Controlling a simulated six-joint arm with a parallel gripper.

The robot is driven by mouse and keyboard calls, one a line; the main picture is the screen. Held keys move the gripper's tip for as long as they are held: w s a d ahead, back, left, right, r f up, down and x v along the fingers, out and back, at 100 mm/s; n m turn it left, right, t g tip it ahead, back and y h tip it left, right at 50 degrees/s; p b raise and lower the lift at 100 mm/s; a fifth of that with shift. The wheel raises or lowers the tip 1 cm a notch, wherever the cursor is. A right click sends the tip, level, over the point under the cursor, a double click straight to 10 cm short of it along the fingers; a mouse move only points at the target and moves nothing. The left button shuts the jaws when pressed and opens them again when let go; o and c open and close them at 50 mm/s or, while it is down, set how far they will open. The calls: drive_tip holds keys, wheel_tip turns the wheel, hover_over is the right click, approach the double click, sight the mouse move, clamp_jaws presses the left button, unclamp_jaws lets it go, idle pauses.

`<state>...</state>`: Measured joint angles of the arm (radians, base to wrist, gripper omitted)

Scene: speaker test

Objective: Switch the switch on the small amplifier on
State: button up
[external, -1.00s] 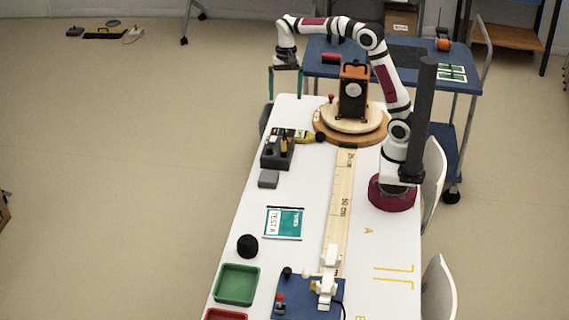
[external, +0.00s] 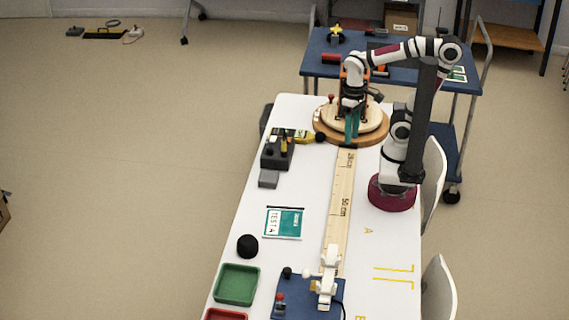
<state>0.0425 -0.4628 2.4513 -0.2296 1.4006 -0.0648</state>
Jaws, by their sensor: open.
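An orange and black box (external: 366,100), the speaker or amplifier, stands on a round wooden turntable (external: 322,130) at the far end of the white table. My gripper (external: 352,136) is in front of it, with its teal fingers pointing down and open. The gripper and wrist hide most of the box's front. I cannot tell whether the fingers touch it. No switch can be made out, nor its position. A dark block with knobs or small items (external: 270,160) and a small grey box (external: 269,178) lie at the table's left edge.
A yellow-labelled bottle (external: 300,135) lies left of the turntable. A long ruler (external: 341,200) runs toward the front. A blue cart (external: 400,80) stands behind.

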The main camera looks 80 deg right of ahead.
drive_tip(key=shift+n, duration=0.7)
drive_tip(key=w+d+r, duration=0.1)
drive_tip(key=w, duration=0.3)
drive_tip(key=w+d+r, duration=0.1)
drive_tip(key=w+d, duration=0.1)
drive_tip(key=w, duration=0.2)
drive_tip(key=w+d+r, duration=0.1)
drive_tip(key=w, duration=0.2)
drive_tip(key=shift+w+d, duration=0.4)
drive_tip(key=c, duration=0.5)
drive_tip(key=shift+n, duration=0.5)
drive_tip(key=w+d, duration=0.1)
drive_tip(key=w, duration=0.1)
drive_tip(key=w+d, duration=0.1)
drive_tip(key=w, duration=0.1)
drive_tip(key=w+d, duration=0.2)
clamp_jaws()
drive_tip(key=n, duration=0.3)
hover_over(272, 140)
drive_tip(key=d, duration=0.3)
wheel_tip(272, 140, down, 6)
drive_tip(key=shift+a, duration=0.25)
drive_tip(key=shift+f, duration=0.1)
drive_tip(key=f, duration=0.4)
drive_tip(key=a+f, duration=0.1)
drive_tip(key=f, duration=0.4)
drive_tip(key=a+f, duration=0.1)
drive_tip(key=f, duration=0.3)
drive_tip(key=shift+f, duration=0.35)
